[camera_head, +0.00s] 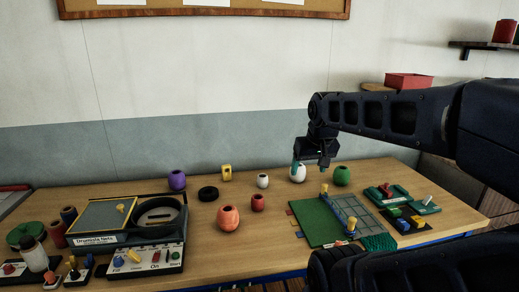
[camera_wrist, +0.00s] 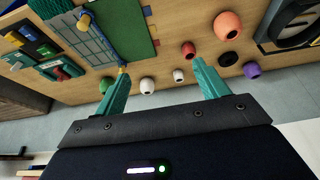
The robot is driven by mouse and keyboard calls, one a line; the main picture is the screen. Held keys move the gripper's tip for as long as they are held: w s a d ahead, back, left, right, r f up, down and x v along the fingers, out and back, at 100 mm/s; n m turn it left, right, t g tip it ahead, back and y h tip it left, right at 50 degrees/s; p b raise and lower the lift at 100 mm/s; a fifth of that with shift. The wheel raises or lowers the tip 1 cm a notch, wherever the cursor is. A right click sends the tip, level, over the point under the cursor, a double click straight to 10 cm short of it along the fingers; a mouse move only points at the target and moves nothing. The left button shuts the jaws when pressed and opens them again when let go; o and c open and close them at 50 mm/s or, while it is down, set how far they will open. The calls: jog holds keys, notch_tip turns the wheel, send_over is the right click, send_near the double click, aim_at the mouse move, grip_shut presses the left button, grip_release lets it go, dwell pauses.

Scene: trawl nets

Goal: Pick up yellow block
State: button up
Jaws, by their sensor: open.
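A yellow block (camera_head: 227,173) with a dark mark on its face stands near the back of the wooden table, between a purple pot and a white pot. In the wrist view I cannot make it out clearly; the right finger covers that part of the table. My gripper (camera_head: 309,167) is above the table's back right, well to the right of the block, beside a larger white pot (camera_head: 298,173). In the wrist view my gripper (camera_wrist: 160,69) has its teal fingers wide apart, with nothing held between them.
Pots in purple (camera_head: 177,180), red (camera_head: 257,203), orange (camera_head: 229,218) and green (camera_head: 342,176) stand around. A black disc (camera_head: 208,194) lies in front of the block. A green net board (camera_head: 312,222) with yellow pegs lies right; a machine (camera_head: 128,260) stands left.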

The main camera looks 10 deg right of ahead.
jog(key=w+d+f+m, duration=0.4)
jog(key=w+d+m, duration=0.1)
jog(key=w+d, duration=0.5)
jog(key=m+g+h, duration=0.5)
jog(key=m, duration=0.8)
send_near(417, 219)
jog(key=shift+t, duration=0.3)
jog(key=shift+s+x, duration=0.1)
jog(key=shift+x, duration=2.25)
jog(key=shift+s+x, duration=0.15)
jog(key=shift+x, duration=2.15)
jog(key=shift+d, duration=0.1)
jog(key=shift+c, duration=0.4)
jog(key=c, duration=1)
